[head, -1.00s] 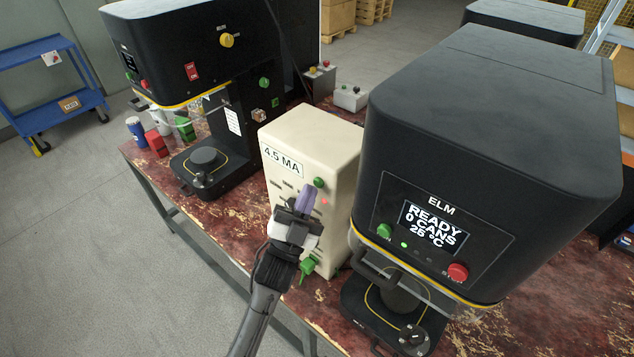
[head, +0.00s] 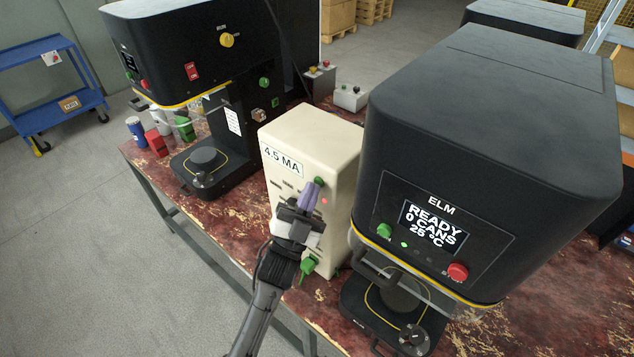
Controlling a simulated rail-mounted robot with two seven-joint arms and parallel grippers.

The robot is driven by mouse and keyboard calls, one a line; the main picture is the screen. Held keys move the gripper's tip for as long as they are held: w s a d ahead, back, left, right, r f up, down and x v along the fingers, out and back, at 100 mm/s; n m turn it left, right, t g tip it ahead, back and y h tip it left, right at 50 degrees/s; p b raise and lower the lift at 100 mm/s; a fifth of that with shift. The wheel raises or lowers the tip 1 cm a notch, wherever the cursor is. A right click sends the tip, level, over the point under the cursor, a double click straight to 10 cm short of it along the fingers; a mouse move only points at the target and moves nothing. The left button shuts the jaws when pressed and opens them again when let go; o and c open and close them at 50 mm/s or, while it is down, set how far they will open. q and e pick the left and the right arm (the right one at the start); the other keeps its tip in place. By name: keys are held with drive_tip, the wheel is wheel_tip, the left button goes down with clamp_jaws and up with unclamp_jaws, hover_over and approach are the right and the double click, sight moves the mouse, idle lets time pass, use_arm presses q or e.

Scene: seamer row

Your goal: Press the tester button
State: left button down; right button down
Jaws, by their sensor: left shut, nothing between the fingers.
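The tester is a cream box (head: 318,150) marked "4.5 MA", standing on the worn red bench between two black seamers. Its green button (head: 320,181) sits high on the front face, with a small red light (head: 324,201) just below. My left gripper (head: 312,186) is shut and empty, its purple fingertips pointing up at the green button. The tips overlap the button's lower left edge in the picture; I cannot tell whether they touch it. The gripper hides part of the front face. A green clip or connector (head: 307,265) is low on the box. My right gripper is not in view.
The right seamer (head: 480,150) reads "READY 0 CANS 25 °C" and stands close beside the tester. The left seamer (head: 190,50) stands further back. Small control boxes (head: 350,98) lie behind the tester. A blue cart (head: 50,85) is on the floor at left.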

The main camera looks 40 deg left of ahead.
use_arm(q)
drive_tip(key=shift+w, duration=0.15)
drive_tip(key=shift+s, duration=0.2)
idle(0.4)
drive_tip(key=shift+s+p, duration=0.3)
drive_tip(key=shift+s, duration=0.35)
drive_tip(key=shift+s+a+p, duration=0.15)
drive_tip(key=shift+s+p, duration=0.45)
drive_tip(key=shift+s, duration=1.9)
